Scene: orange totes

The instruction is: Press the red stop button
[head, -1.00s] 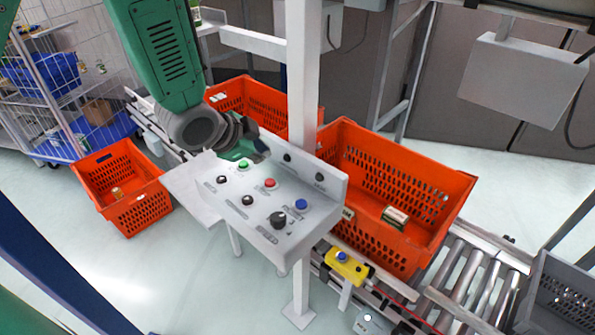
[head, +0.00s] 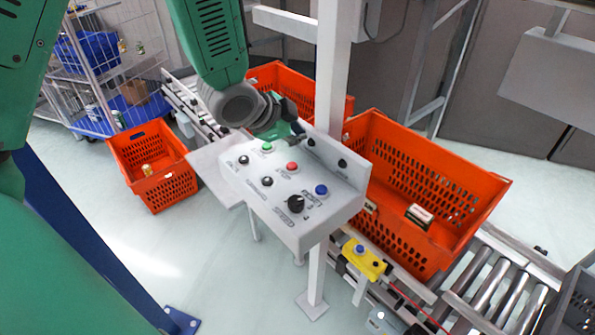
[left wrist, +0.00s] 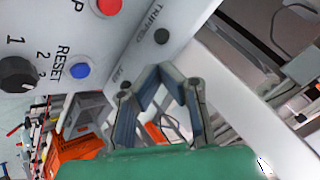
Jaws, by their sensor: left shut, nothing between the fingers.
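The red stop button (head: 292,167) sits on the sloped white control panel (head: 235,178), between a green button (head: 267,147) and a blue button (head: 321,190). In the left wrist view the red button (left wrist: 109,6) is cut by the top edge, with the blue RESET button (left wrist: 80,70) below it. My left gripper (head: 302,136) is by the panel's raised back edge, beyond the red button and apart from it. In the left wrist view its fingers (left wrist: 161,82) are shut and empty, near the back strip. My right gripper is in neither view.
Black knobs (head: 295,204) share the panel. A white post (head: 331,90) rises close behind it. Orange totes (head: 430,180) stand behind and to the left, and a roller conveyor (head: 490,275) is at the right. A yellow button box (head: 364,262) is below the panel.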

